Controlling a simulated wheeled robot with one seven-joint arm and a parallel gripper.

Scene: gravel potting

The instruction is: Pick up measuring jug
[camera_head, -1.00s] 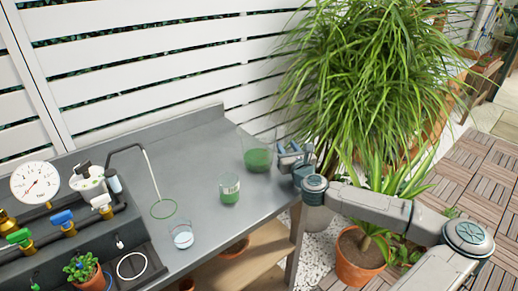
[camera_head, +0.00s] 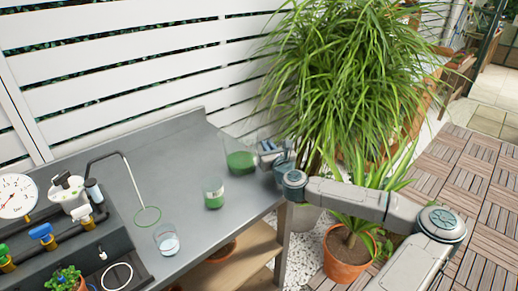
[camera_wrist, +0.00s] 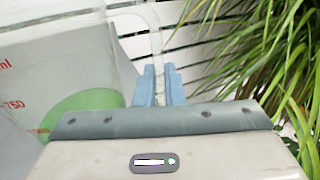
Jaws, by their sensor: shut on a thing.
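The measuring jug (camera_head: 240,160) is clear, with green liquid in its lower part. It is at the far right end of the grey bench and looks slightly tilted in the head view. Whether its base touches the bench is hard to tell. My gripper (camera_head: 268,156) reaches it from the right. In the wrist view the jug (camera_wrist: 60,65) fills the left side, with red volume marks. There the blue fingers of my gripper (camera_wrist: 159,86) are closed on its clear handle (camera_wrist: 153,42).
A smaller glass with green contents (camera_head: 213,194) and a clear cup (camera_head: 167,240) stand on the bench (camera_head: 190,160). A hose ring (camera_head: 148,216) lies left of them. Gauge and valves fill the left end. A large leafy plant (camera_head: 350,75) stands close beyond my gripper.

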